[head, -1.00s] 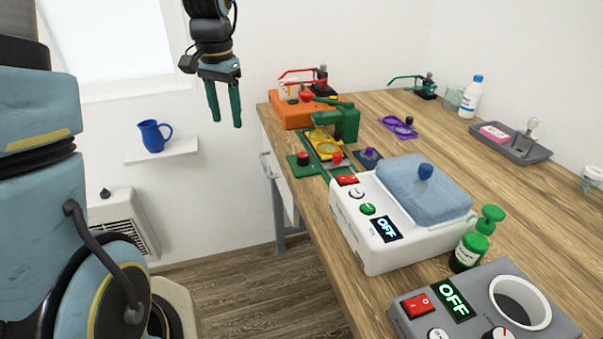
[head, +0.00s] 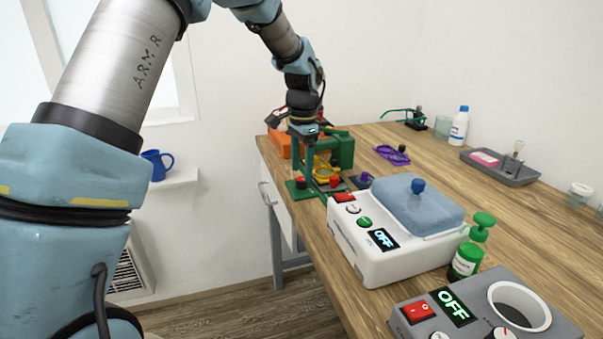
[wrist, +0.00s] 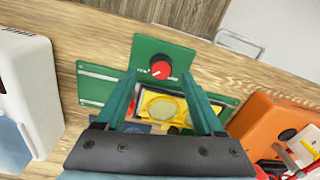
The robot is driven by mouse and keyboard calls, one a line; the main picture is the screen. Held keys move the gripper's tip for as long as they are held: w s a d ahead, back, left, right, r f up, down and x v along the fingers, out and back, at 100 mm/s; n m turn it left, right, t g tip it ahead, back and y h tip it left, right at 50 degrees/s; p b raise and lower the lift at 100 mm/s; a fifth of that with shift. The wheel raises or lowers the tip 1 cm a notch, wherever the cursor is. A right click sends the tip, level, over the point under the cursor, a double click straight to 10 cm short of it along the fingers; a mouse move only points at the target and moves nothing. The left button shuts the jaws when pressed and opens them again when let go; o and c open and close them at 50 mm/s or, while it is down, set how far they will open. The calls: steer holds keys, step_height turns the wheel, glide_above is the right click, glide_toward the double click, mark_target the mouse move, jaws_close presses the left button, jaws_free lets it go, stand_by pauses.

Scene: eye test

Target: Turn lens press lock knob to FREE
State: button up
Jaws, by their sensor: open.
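The lens press (head: 344,150) is a green stand on the wooden bench, with a yellow lens frame (wrist: 163,107) in it. Its lock knob (wrist: 160,70) is a round red knob on a green plate; it also shows in the head view (head: 300,183). Small white lettering lies on both sides of the knob, too small to read. A pale mark on the knob points toward its lower left in the wrist view. My gripper (wrist: 158,84) is open and empty, fingers pointing down, close over the knob. The knob shows between the fingertip lines, with a gap on each side.
An orange device (wrist: 265,130) stands close beside the press. A white ultrasonic-type box (head: 370,250) with a blue lid is on the other side. A green pump bottle (head: 470,250) and a grey device (head: 480,310) stand nearer. The bench edge runs close past the knob.

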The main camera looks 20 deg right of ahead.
mark_target(301, 183)
steer(key=shift+w+f, duration=0.1)
steer(key=shift+f, duration=1.25)
steer(key=shift+c, duration=0.3)
jaws_close()
